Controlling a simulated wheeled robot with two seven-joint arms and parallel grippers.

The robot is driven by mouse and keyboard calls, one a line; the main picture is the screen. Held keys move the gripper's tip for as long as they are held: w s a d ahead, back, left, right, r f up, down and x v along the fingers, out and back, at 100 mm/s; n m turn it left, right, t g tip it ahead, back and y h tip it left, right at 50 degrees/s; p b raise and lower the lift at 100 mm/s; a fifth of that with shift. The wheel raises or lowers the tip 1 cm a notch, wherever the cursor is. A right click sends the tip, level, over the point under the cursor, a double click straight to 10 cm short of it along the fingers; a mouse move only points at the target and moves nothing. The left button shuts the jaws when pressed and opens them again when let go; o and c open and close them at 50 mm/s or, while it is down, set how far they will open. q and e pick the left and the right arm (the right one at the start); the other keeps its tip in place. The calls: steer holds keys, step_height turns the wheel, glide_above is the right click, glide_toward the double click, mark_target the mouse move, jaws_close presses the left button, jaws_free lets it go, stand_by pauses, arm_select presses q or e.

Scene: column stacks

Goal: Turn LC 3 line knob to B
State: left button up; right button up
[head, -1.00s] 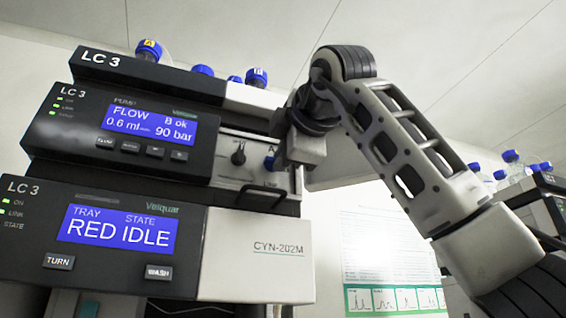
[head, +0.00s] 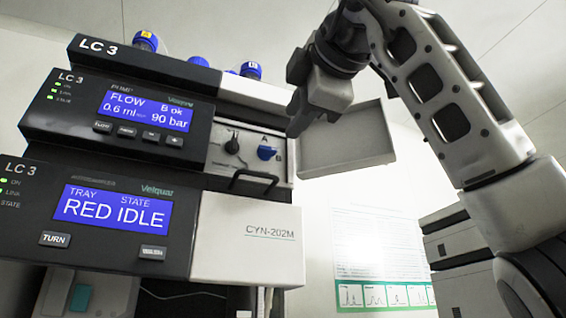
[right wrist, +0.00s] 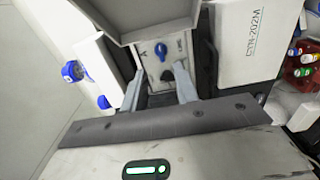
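The blue line knob (head: 267,153) is on the pale valve panel of the LC 3 stack, with A printed above it and B to its right. Its wider side appears turned right, towards B. It also shows in the right wrist view (right wrist: 161,50), beyond and between my fingers. My right gripper (head: 297,128) is up and to the right of the knob, apart from it. In the right wrist view its two fingers (right wrist: 158,88) are spread with nothing between them. My left gripper is not in view.
A black knob (head: 232,146) sits left of the blue one. A black bar handle (head: 254,180) is below. A grey open flap (head: 345,145) sticks out right of the panel. Blue-capped bottles (head: 250,70) stand on top. A wall chart (head: 385,260) hangs behind.

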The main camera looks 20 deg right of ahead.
steer(key=s, duration=0.7)
steer(key=shift+d+b, duration=0.15)
steer(key=shift+b, duration=0.25)
